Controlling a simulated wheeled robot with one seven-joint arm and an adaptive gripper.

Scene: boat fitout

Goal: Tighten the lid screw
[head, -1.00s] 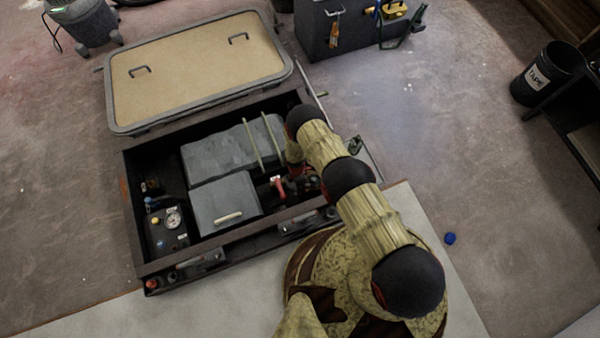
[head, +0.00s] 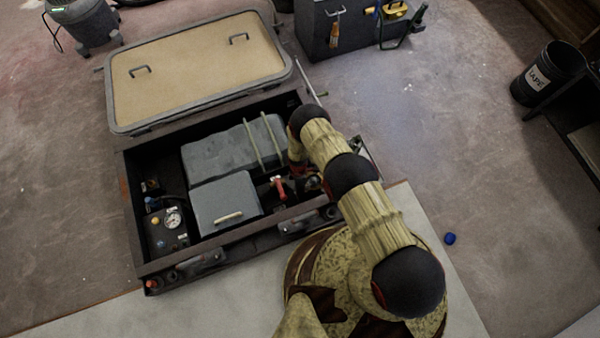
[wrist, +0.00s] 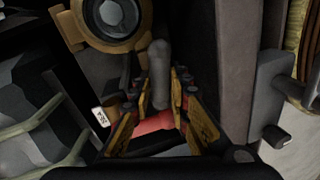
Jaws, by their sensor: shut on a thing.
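In the wrist view my gripper (wrist: 162,95) has its yellow-and-black fingers closed around a grey, round-ended bar (wrist: 159,62); I cannot tell for sure that this is the lid screw. A red lever (wrist: 152,125) lies across beneath the fingers, with a small white tag (wrist: 99,117) at its left. A brass-coloured ring with a grey faceted centre (wrist: 112,18) sits beyond the fingers, upper left. In the head view the red lever (head: 279,188) shows at the right end of the open locker (head: 185,262). My arm mostly hides the gripper there.
Grey boxes (head: 222,200) fill the locker's middle, close left of my gripper. The locker's dark side wall (wrist: 233,70) and a grey bracket (wrist: 270,100) stand close on the right. The open hatch lid (head: 195,75) lies behind. Open floor is at right.

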